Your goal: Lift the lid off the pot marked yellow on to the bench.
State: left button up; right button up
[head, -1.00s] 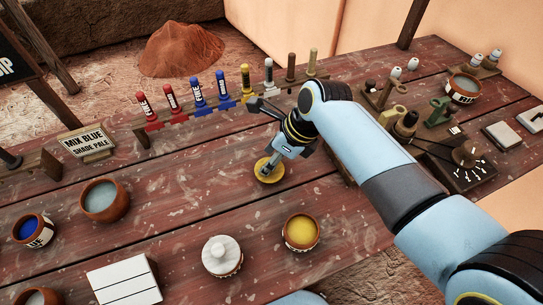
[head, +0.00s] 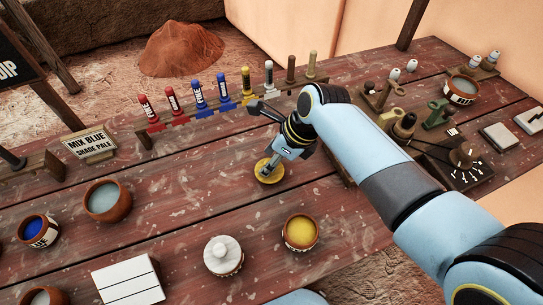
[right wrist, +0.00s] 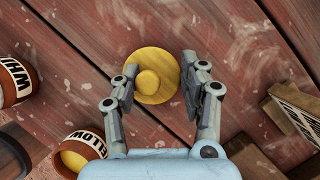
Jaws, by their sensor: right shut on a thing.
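The yellow lid (head: 262,174), a round disc with a knob, is at my right gripper (head: 272,166) over the middle of the bench (head: 190,205). In the right wrist view the lid (right wrist: 150,92) lies between the fingers of my right gripper (right wrist: 162,80), which is shut on it. The lid is on the bench or just above it; I cannot tell which. The pot with yellow inside (head: 301,233) stands uncovered near the front edge. It also shows in the right wrist view (right wrist: 88,147), its label partly readable. My left gripper is not in view.
A white-lidded pot (head: 223,256) stands left of the yellow pot. A white block (head: 127,281) and a grey-filled bowl (head: 107,201) are farther left. A rack of coloured tubes (head: 222,108) runs along the back. The bench left of the lid is clear.

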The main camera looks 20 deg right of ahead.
jog(key=shift+f+p, duration=0.1)
jog(key=shift+p, duration=0.2)
dwell(0.4)
jog(key=shift+f+p, duration=0.3)
jog(key=shift+f, duration=0.25)
dwell(0.8)
jog(key=o, duration=1.6)
jog(key=shift+c, duration=0.2)
notch_tip(320, 180, up, 5)
jog(key=p, duration=0.6)
jog(key=shift+r, duration=1.25)
